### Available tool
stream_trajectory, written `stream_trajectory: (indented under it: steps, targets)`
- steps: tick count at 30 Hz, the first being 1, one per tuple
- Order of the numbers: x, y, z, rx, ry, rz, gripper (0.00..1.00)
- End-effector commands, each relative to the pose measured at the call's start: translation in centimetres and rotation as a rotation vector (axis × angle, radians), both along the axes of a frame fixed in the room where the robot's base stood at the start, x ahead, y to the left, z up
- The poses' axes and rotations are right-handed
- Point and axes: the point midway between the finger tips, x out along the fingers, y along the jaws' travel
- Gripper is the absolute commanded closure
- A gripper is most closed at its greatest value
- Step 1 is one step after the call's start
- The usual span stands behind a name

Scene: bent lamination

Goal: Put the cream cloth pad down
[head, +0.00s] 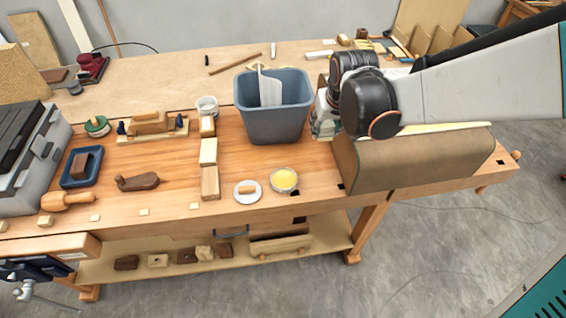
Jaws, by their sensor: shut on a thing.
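My gripper (325,125) is at the right side of the blue-grey bucket, near the left end of the brown curved form (412,160). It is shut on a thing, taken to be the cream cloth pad. The fingers and what they hold are mostly hidden behind the dark wrist and the bucket, so the pad's outline cannot be made out. I cannot tell whether the pad touches the bench or the form. A pale strip (445,129) lies along the top of the form.
The blue-grey bucket (275,121) stands close to my gripper. A dish of yellow stuff (284,180) and a white saucer (240,197) are near the front edge of the workbench (110,205). Wooden blocks (209,183) stand left of them. Bare bench shows between the blocks and the bucket.

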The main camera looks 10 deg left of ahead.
Motion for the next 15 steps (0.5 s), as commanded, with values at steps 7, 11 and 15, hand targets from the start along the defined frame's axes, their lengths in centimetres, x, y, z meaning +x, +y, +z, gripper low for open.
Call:
stream_trajectory:
  steps: [7, 11, 15]
  targets:
    - [-0.1, 0.0, -3.7, 0.000, 0.000, 0.000, 0.94]
    - [-0.1, 0.0, -6.5, 0.000, 0.000, 0.000, 0.94]
    - [-0.1, 0.0, -9.3, 0.000, 0.000, 0.000, 0.94]
